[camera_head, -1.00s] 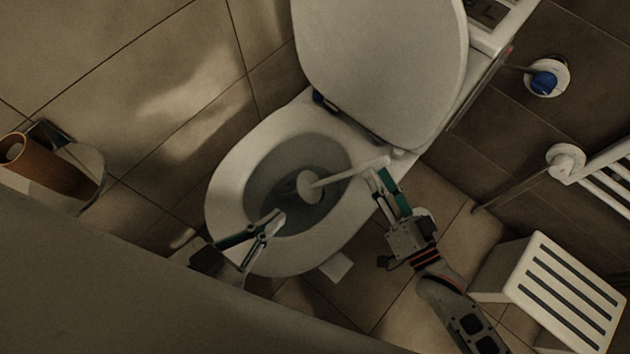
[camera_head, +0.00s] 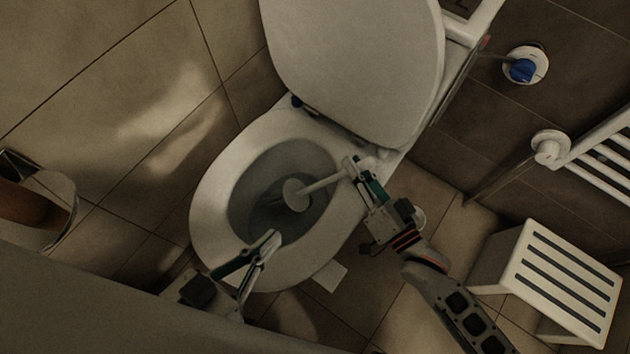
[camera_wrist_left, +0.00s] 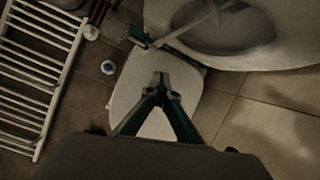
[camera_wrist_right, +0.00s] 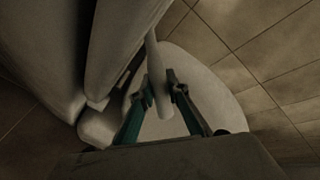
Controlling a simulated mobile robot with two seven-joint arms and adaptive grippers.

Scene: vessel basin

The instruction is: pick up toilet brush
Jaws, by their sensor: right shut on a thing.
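The toilet brush (camera_head: 322,184) is white, with a round head over or inside the bowl of the toilet (camera_head: 213,185) and a thin handle slanting up to the right. My right gripper (camera_head: 354,169) is shut on the handle near its upper end, beside the seat hinge. In the right wrist view the handle (camera_wrist_right: 157,88) lies between the two fingers. The brush also shows in the left wrist view (camera_wrist_left: 188,28). My left gripper (camera_head: 274,238) is over the bowl's front rim, apart from the brush. Its fingertips (camera_wrist_left: 162,82) meet in the left wrist view, with nothing visible between them.
The raised toilet lid (camera_head: 355,65) stands behind the bowl. A white slatted stool (camera_head: 560,275) and a white towel radiator (camera_head: 600,150) are at the right. A brown roll (camera_head: 30,208) is at the far left. Tiled floor shows between toilet and stool.

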